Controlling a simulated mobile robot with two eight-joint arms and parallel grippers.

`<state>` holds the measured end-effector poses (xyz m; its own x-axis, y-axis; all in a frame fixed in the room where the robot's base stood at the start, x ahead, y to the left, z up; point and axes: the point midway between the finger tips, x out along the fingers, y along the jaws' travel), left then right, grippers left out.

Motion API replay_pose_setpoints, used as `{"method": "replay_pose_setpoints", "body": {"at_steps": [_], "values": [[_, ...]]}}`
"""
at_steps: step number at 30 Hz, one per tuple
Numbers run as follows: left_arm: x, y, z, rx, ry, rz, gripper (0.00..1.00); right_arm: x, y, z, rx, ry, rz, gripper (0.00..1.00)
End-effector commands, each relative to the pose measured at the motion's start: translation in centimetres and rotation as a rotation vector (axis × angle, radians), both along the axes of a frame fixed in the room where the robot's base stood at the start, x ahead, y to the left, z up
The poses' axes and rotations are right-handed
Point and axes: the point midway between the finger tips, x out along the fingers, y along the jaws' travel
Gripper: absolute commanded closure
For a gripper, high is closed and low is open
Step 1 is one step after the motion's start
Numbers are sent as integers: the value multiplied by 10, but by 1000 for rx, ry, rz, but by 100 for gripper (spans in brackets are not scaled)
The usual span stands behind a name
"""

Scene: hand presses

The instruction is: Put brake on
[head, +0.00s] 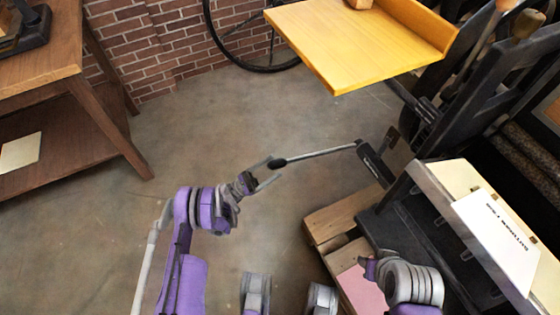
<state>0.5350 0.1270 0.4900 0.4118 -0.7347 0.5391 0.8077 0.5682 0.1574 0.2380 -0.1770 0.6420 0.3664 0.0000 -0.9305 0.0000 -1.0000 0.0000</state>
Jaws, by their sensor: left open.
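The press stands on a wooden pallet (325,217). A yellow wooden board (345,40) juts out above the lever. A brown table (40,50) is at the left, and a spoked wheel (250,35) leans by the brick wall (140,40). The middle floor is clear.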

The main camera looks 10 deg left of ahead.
Motion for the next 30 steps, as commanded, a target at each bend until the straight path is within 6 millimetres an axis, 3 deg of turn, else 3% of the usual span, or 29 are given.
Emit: {"method": "replay_pose_setpoints", "body": {"at_steps": [3, 9, 30], "values": [[-10, 19, -13, 1, -1, 2, 27, -1, 0, 3, 0, 0, 0, 55], [-20, 36, -28, 2, 0, 1, 27, 1, 0, -5, 0, -1, 0, 55], [-23, 40, -29, 2, 1, -1, 27, 1, 0, -6, 0, -1, 0, 55]]}}
